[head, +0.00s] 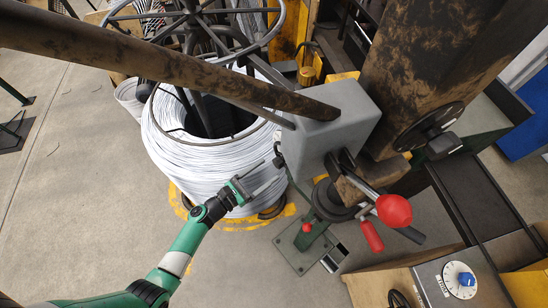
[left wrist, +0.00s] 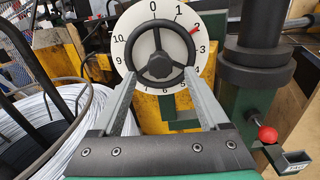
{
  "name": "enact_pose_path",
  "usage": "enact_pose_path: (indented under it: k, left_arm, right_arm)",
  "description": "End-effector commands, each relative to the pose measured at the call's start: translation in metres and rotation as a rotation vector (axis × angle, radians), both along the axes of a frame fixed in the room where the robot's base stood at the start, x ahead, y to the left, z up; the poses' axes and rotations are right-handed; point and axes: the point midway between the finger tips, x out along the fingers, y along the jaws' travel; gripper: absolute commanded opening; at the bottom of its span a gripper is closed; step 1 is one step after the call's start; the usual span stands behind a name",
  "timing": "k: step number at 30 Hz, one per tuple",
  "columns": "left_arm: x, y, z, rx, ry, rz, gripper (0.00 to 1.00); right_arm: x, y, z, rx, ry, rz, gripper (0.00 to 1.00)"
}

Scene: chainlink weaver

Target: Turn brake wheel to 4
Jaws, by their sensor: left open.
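The brake wheel (left wrist: 159,67) is a black three-spoke handwheel in front of a round white dial (left wrist: 119,50) with black numbers. The 0 is at the top and the 4 is on the right side. A red mark (left wrist: 194,30) shows at the 2, at the upper right. My left gripper (left wrist: 159,79) is open, its two fingers pointing at the wheel, one on each side of the hub. No clear grip on the rim shows. In the head view my left gripper (head: 272,178) is beside the white wire coil, below the grey box; the dial face is hidden there.
The white wire coil (head: 190,165) stands left of my gripper. The grey box (head: 325,125) and red-knobbed levers (head: 394,210) are to the right. A long brown bar (head: 150,62) crosses above. Open floor (head: 90,190) lies at the left.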

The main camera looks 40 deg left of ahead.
Motion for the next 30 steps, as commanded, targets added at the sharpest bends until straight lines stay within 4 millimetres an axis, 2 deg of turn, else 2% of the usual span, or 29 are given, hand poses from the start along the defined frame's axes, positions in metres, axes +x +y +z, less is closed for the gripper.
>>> enact_pose_path:
  k: [1,6,8,12,21,30]
  left_arm:
    - [0.0,0.0,0.008,-0.141,0.02,0.001,0.78]
    - [0.0,0.0,0.006,-0.583,0.077,0.001,0.78]
    - [0.018,-0.003,-0.004,-0.573,0.071,-0.006,0.78]
    - [0.036,-0.005,-0.002,-0.568,0.072,-0.002,0.78]
    - [0.04,-0.005,0.0,-0.565,0.073,0.0,0.76]
    - [0.04,-0.005,0.0,-0.564,0.073,0.0,0.22]
  right_arm:
    - [0.0,0.0,0.016,0.0,0.0,0.0,0.5]
    - [0.0,0.0,0.032,0.0,0.0,0.0,0.5]
    - [0.0,0.0,0.013,0.0,-0.002,0.0,0.5]
    - [0.0,0.0,0.006,0.0,0.001,0.0,0.5]
    - [0.0,0.0,0.007,0.0,0.0,0.0,0.5]
    - [0.0,0.0,0.007,0.0,0.0,0.0,0.5]
